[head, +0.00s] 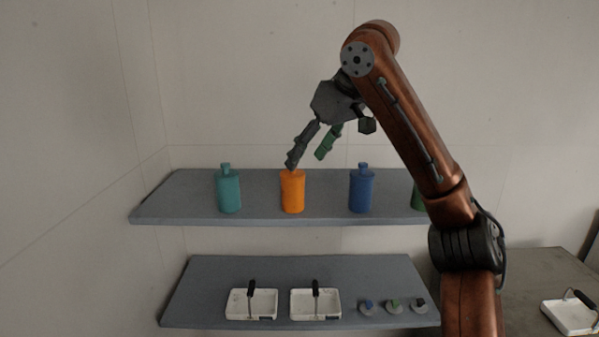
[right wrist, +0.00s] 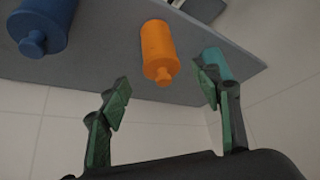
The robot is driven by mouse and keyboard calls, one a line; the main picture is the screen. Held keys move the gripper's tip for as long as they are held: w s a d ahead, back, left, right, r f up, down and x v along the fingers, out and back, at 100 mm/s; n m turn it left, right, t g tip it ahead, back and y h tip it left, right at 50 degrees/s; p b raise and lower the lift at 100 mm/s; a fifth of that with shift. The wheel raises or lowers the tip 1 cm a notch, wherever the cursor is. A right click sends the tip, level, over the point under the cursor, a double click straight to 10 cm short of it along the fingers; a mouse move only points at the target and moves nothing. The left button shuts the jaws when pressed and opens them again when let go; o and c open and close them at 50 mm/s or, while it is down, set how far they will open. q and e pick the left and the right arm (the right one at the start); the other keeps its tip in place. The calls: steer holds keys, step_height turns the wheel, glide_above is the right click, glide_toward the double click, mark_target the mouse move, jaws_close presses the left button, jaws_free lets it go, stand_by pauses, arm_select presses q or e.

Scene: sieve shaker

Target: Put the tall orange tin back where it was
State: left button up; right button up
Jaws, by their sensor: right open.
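The tall orange tin (head: 292,193) stands upright on the upper grey shelf, between a teal bottle and a blue bottle. It also shows in the right wrist view (right wrist: 158,52), ahead of the fingers and between their lines. My right gripper (head: 312,160) is open and just above the tin in the head view; one finger hides the tin's top there. In the right wrist view the gripper (right wrist: 163,95) has its fingers spread with nothing between the tips, and the tin's neck and cap show clear of them. My left gripper is not in view.
The teal bottle (head: 228,190) and blue bottle (head: 361,188) stand on the upper shelf (head: 180,205); a green one (head: 418,196) is partly behind my arm. The lower shelf (head: 200,290) holds two white trays with black handles and small knobbed items. Another tray (head: 570,315) sits at right.

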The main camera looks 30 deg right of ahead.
steer(key=shift+v, duration=1.7)
steer(key=shift+d+f, duration=0.1)
